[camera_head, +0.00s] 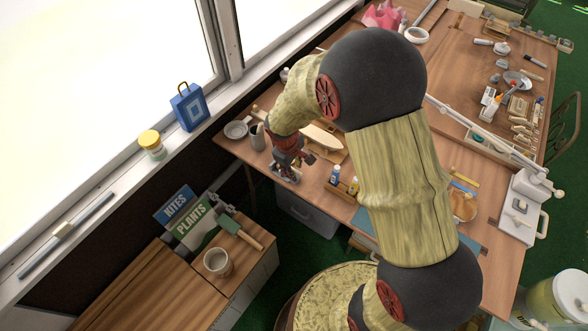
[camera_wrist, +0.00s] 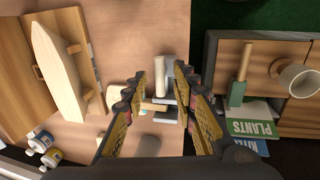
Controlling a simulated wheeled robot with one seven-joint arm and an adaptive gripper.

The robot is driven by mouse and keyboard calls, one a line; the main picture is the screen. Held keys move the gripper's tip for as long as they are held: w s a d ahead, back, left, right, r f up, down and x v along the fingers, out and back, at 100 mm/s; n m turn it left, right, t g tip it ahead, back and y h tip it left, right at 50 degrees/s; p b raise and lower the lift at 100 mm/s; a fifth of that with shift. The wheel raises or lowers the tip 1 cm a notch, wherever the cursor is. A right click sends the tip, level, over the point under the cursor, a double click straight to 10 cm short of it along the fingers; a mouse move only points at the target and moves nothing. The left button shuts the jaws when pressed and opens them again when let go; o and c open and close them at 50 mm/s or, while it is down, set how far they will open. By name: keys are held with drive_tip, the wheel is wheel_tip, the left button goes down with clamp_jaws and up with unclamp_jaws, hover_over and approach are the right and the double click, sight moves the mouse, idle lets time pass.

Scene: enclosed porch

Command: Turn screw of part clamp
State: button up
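The part clamp (camera_wrist: 170,88) shows in the wrist view between my fingers, as grey blocks with a pale upright cylinder beside them. A short tan piece (camera_wrist: 152,106) lies across it near the left finger; I cannot tell for sure which piece is the screw. My gripper (camera_wrist: 160,74) is open, with a finger on each side of the clamp. I cannot tell whether a finger touches it. In the head view my gripper (camera_head: 293,160) points down at the near left edge of the workbench. Grey clamp parts (camera_head: 285,176) show there, partly hidden by the gripper.
A wooden boat-shaped piece (camera_wrist: 58,72) lies on a board. Small bottles (camera_head: 335,173) stand right of my gripper, and a grey mug (camera_head: 257,137) stands left.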

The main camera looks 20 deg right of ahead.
drive_tip(key=shift+c, duration=1.3)
drive_tip(key=c, duration=0.4)
clamp_jaws()
